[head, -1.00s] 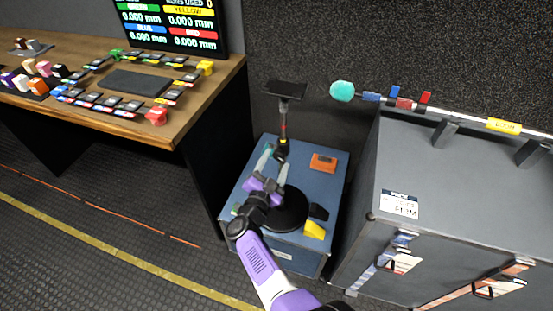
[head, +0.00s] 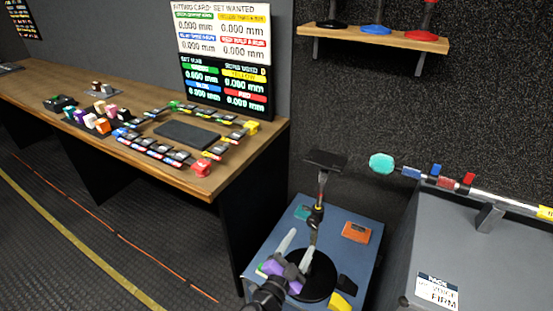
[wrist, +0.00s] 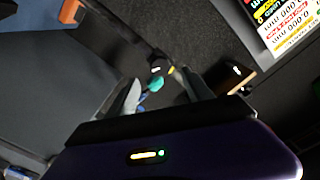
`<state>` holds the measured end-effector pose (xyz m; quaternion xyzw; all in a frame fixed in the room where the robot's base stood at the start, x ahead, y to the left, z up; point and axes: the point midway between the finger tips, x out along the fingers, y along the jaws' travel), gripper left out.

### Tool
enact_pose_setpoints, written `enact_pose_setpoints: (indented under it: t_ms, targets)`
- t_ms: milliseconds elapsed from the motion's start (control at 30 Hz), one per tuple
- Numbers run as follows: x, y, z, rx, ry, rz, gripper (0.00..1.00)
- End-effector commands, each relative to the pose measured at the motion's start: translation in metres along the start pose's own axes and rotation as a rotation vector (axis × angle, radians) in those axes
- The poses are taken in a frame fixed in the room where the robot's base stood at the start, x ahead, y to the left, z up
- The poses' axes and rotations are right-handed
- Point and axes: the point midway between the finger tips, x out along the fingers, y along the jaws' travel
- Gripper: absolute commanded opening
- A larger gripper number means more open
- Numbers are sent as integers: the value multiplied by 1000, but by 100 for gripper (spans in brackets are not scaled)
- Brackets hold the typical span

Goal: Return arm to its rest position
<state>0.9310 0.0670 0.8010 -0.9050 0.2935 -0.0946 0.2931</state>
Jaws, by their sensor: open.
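My gripper (head: 297,249) is purple with two pale grey fingers. It is over the blue cabinet top near the black round base, with its fingers apart and nothing seen between them. In the wrist view my gripper (wrist: 160,90) also shows its two fingers spread, with dark floor and wall beyond. My arm runs out of the bottom of the head view, so most of it is hidden there.
The blue cabinet (head: 290,228) carries a stand with a black plate (head: 325,160), an orange box (head: 356,232) and a yellow piece (head: 340,301). A wooden desk (head: 225,180) with a screen (head: 225,60) is left. A grey case (head: 450,240) bearing a rod is right.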

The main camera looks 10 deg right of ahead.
Motion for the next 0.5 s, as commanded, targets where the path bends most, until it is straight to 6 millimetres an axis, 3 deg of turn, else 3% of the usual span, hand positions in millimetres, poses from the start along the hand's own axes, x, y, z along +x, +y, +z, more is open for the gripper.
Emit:
enact_pose_setpoints:
  t_ms: [133, 233, 333, 500]
  targets:
    - [0, -6, 6, 26, -25, -21, 59]
    - [6, -34, -3, 64, -27, -88, 59]
    - [11, -66, -22, 92, -14, -194, 59]
    - [12, -76, -63, 49, 18, -383, 59]
